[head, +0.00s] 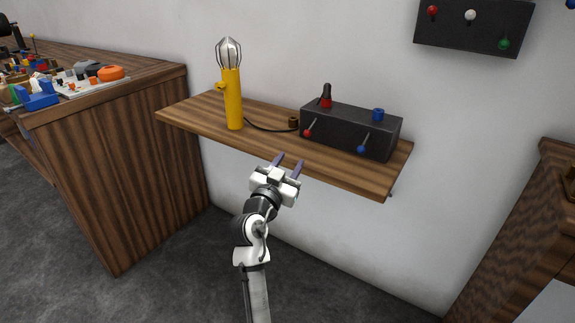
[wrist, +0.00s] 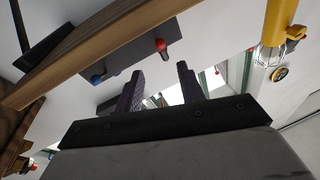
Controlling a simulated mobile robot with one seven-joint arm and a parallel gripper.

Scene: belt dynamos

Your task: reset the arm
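My white arm reaches up from the bottom of the head view. My gripper (head: 288,161) is open and empty, its two dark fingers apart, just in front of the wooden shelf's front edge. In the wrist view the two fingers (wrist: 160,85) also stand apart with nothing between them. The wooden shelf (head: 190,108) is fixed to the wall and carries a yellow lamp (head: 233,100) with a wire cage and a dark box (head: 345,130) with a red and a blue lever.
A wooden cabinet (head: 120,170) stands at the left, with many small items on top, including an orange part (head: 110,73). A dark panel (head: 474,25) with coloured knobs hangs on the wall. Another wooden unit (head: 520,220) stands at the right. Open floor lies below the shelf.

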